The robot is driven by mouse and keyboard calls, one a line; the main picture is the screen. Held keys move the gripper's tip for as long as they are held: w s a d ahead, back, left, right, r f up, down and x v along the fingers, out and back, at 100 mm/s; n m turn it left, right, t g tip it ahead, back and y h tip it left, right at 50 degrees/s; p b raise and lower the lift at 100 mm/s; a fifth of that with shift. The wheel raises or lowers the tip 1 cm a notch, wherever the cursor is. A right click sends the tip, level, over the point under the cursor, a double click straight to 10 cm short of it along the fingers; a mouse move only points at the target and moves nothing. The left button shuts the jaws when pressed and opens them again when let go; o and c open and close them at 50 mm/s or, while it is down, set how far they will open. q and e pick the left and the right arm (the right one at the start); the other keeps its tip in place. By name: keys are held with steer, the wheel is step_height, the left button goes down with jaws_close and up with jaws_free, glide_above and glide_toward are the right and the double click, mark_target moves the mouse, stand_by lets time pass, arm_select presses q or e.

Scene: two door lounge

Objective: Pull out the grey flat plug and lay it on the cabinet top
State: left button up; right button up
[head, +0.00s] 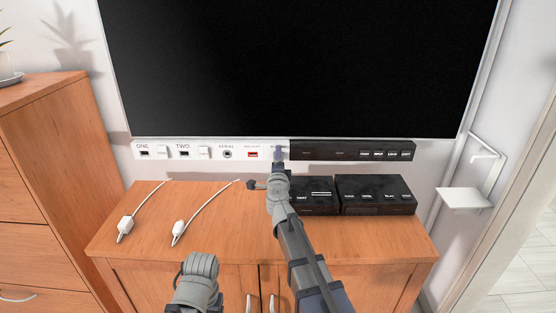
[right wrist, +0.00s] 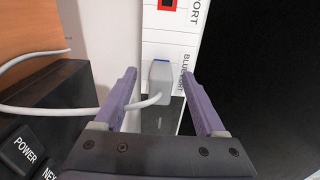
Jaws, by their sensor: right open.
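The grey flat plug (right wrist: 160,80) sits in the blue-marked port of the white panel (head: 206,149) below the screen. A light cable runs from it. My right gripper (right wrist: 161,76) is open, its two purple fingers on either side of the plug with gaps visible. In the head view, the right gripper (head: 280,153) is at the panel's right end and hides the plug. The wooden cabinet top (head: 150,215) lies below. A grey part of my left arm shows at the bottom, but its gripper cannot be seen.
Two white plugs (head: 126,228) (head: 179,228) with cables lie on the left. The front middle of the top is clear. A red port (head: 253,154) is beside the gripper.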

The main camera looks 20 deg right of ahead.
stand_by(0.9)
jaws_close()
stand_by(0.4)
stand_by(0.8)
steer(key=shift+s, duration=0.2)
steer(key=shift+v, duration=2.85)
